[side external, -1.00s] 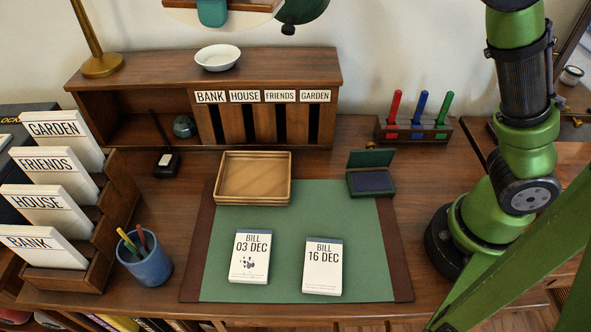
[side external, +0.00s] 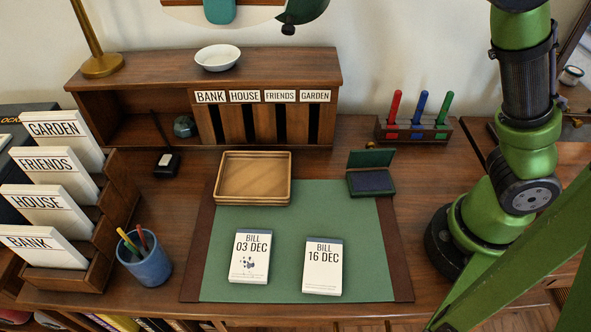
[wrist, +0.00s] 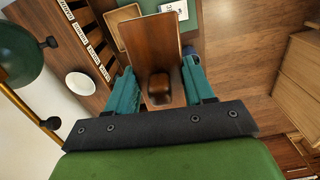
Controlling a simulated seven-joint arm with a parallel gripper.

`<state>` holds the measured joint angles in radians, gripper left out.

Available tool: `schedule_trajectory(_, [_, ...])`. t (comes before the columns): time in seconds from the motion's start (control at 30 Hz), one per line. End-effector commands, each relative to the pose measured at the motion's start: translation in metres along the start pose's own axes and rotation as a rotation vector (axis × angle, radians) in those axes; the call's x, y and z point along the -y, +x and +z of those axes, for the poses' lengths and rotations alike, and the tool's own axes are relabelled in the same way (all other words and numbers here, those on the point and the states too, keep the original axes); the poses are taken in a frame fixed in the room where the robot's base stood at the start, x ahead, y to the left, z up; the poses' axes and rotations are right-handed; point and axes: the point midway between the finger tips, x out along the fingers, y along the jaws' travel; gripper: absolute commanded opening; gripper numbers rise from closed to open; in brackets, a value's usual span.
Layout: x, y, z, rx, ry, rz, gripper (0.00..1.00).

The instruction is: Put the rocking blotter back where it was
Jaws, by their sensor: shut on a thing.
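The rocking blotter (wrist: 152,45) is a brown wooden block with a rounded knob. Its pale curved underside (side external: 247,14) shows at the top edge of the side external view, where the rest is cut off. My gripper (wrist: 162,90) has teal fingers, shut on the blotter from both sides in the wrist view. One teal finger shows in the side external view (side external: 218,10). The blotter is held in the air, well above the desk. The green desk mat (side external: 290,215) lies below with a 03 DEC bill (side external: 249,265), marked with dark ink blots, and a 16 DEC bill (side external: 322,275).
A wooden tray (side external: 222,198) and an open ink pad (side external: 371,181) sit at the mat's back edge. Behind stands a labelled pigeonhole shelf (side external: 160,72) with a white bowl (side external: 217,57). A lamp shade (side external: 302,9) hangs near the blotter. Pen cup (side external: 146,265) stands left.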

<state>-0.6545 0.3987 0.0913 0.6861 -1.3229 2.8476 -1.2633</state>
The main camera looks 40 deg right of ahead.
Motion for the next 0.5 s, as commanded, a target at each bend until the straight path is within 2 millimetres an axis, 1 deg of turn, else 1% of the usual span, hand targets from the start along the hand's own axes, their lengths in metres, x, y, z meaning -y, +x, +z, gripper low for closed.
schedule_trajectory(0.3, [-0.006,-0.002,0.001,-0.002,0.016,0.0,0.24])
schedule_trajectory(0.4, [-0.013,-0.003,0.004,-0.002,0.033,-0.002,0.24])
schedule_trajectory(0.5, [-0.015,-0.002,0.005,-0.001,0.038,-0.002,0.24])
